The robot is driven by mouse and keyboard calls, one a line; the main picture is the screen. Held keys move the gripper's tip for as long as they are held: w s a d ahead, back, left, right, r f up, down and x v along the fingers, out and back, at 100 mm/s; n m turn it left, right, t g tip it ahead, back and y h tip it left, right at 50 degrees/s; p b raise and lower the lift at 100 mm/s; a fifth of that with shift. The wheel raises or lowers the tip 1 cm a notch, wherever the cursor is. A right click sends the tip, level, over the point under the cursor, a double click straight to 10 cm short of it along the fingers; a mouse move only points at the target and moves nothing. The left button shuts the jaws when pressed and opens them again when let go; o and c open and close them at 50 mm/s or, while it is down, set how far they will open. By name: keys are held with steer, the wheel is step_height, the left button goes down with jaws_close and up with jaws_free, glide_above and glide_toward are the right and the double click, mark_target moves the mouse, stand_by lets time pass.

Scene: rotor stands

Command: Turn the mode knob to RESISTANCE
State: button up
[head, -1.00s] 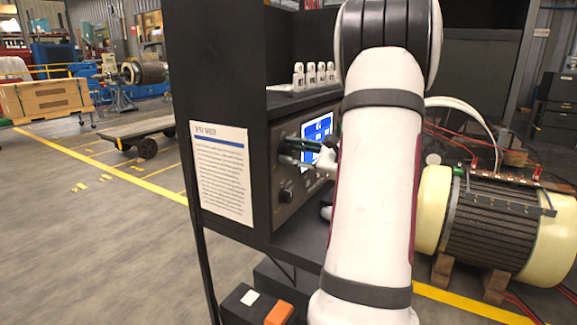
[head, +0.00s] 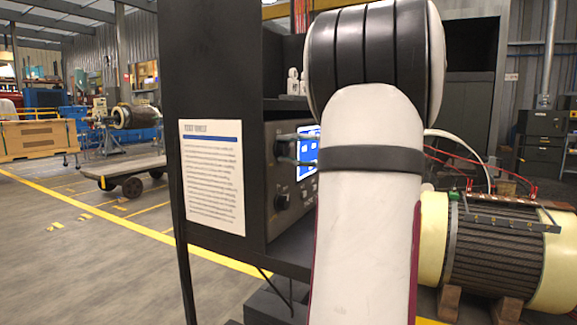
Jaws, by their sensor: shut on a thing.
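The tester (head: 257,190) is a dark grey instrument on the shelf of a black rack, with a lit blue screen (head: 307,150) partly hidden by my arm. An upper dark knob (head: 281,149) sits left of the screen. A lower dark knob (head: 281,201) sits beneath it. My gripper (head: 292,150) is mostly hidden behind my arm; only the ends of its fingers show, at the upper knob, and it is shut on that knob. The knob markings, including RESISTANCE, are too small to read, so the pointer setting cannot be told.
A printed sheet (head: 212,178) hangs on the side of the black rack (head: 205,70). Small white-tagged items (head: 293,82) stand on the shelf above. Open floor (head: 80,270) lies at left.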

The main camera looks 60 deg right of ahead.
steer(key=shift+n+b, duration=0.7)
steer(key=shift+b, duration=0.05)
steer(key=o, duration=1.1)
steer(key=shift+o, duration=0.2)
steer(key=shift+s, duration=0.1)
steer(key=s+d, duration=0.1)
steer(key=s, duration=1)
steer(key=shift+s, duration=0.35)
